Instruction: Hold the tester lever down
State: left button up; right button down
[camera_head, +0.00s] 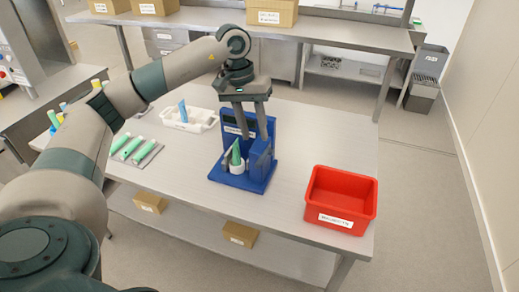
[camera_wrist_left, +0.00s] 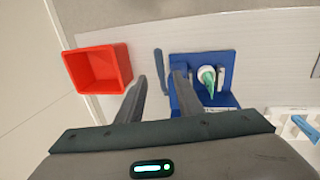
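The blue tester (camera_head: 229,176) stands on the steel table and also shows in the left wrist view (camera_wrist_left: 228,66). A white tube with a green tip (camera_head: 236,158) is in its holder; it also shows in the wrist view (camera_wrist_left: 208,78). The tester lever (camera_wrist_left: 160,68), a slim blue-grey bar, projects beside the tester. In the head view, my gripper partly covers that area. My left gripper (camera_head: 257,137) is open above the tester. In the wrist view, its fingertips (camera_wrist_left: 160,78) are apart on either side of the lever's line; contact cannot be told. My right gripper is not in view.
A red bin (camera_head: 341,177) stands at the table's right front. A white tray (camera_head: 203,127) with a blue tube is behind left. Several green tubes lie on a grey tray (camera_head: 151,157) at left. Table surface is bare between tester and bin.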

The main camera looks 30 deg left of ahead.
aim_at(260, 158)
pick_arm(q)
jog(key=f+p, duration=0.1)
jog(key=f, duration=0.1)
jog(key=d+f+p, duration=0.1)
jog(key=f, duration=0.2)
jog(key=f+p, duration=0.1)
jog(key=f, duration=0.1)
jog(key=shift+w+d+f, duration=0.2)
jog(key=shift+d+f, duration=0.05)
jog(key=shift+f, duration=0.5)
grip_shut()
